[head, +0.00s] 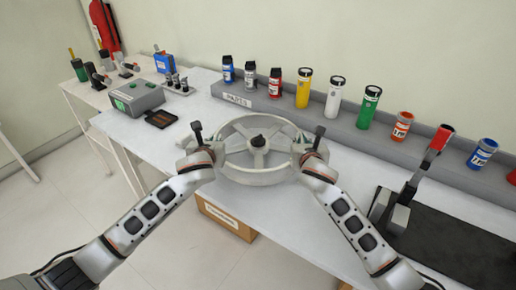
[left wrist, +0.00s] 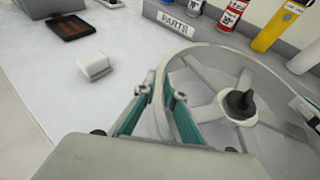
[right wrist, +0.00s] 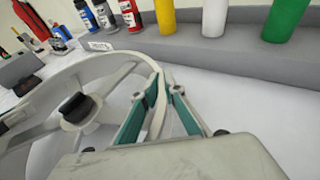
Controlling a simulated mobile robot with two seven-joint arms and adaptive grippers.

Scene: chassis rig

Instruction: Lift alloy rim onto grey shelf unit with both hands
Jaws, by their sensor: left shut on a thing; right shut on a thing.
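The alloy rim (head: 240,165) is a pale grey spoked wheel with a dark hub piece in its centre. It lies flat at the middle of the white table, between my two grippers. My left gripper (head: 202,150) is shut on the rim's left edge; the left wrist view shows its fingers (left wrist: 158,105) on either side of the rim wall. My right gripper (head: 311,150) is shut on the rim's right edge, with its fingers (right wrist: 160,100) around the wall in the right wrist view. I cannot tell if the rim touches the table. The grey shelf unit (head: 328,122), labelled PARTS, runs along the back.
Several coloured bottles and cans, such as a yellow one (head: 304,90), stand on the shelf unit. A grey-green device (head: 137,97) and a dark tray (head: 160,118) are at left. A red-handled clamp (head: 425,165) and black mat (head: 450,235) are at right. A cardboard box (head: 227,217) sits below.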

